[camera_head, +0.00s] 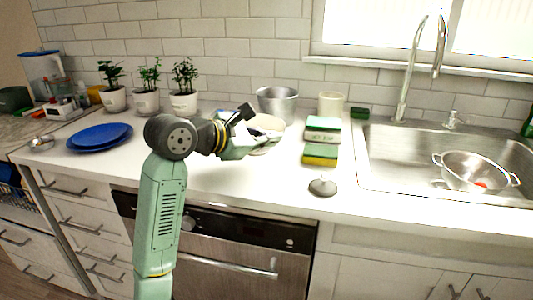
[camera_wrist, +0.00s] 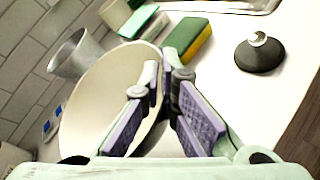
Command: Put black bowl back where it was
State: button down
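No black bowl is clear in either view. My gripper (camera_head: 252,143) is over the near side of this dish. The fingers hide part of the dish.
A metal pot (camera_head: 277,104) and a cream cup (camera_head: 330,103) stand behind. Sponges (camera_head: 321,151) and a dark knobbed disc (camera_head: 323,187) lie to the right, before the sink (camera_head: 376,160). Blue plates (camera_head: 100,137) and potted plants (camera_head: 148,101) are left.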

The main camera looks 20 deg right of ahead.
jog(key=shift+f+p, duration=0.35)
jog(key=shift+f, duration=1.95)
jog(key=shift+f, duration=0.1)
jog(key=c, duration=1.8)
grip_release()
jog(key=b+v, duration=0.3)
jog(key=v, duration=0.9)
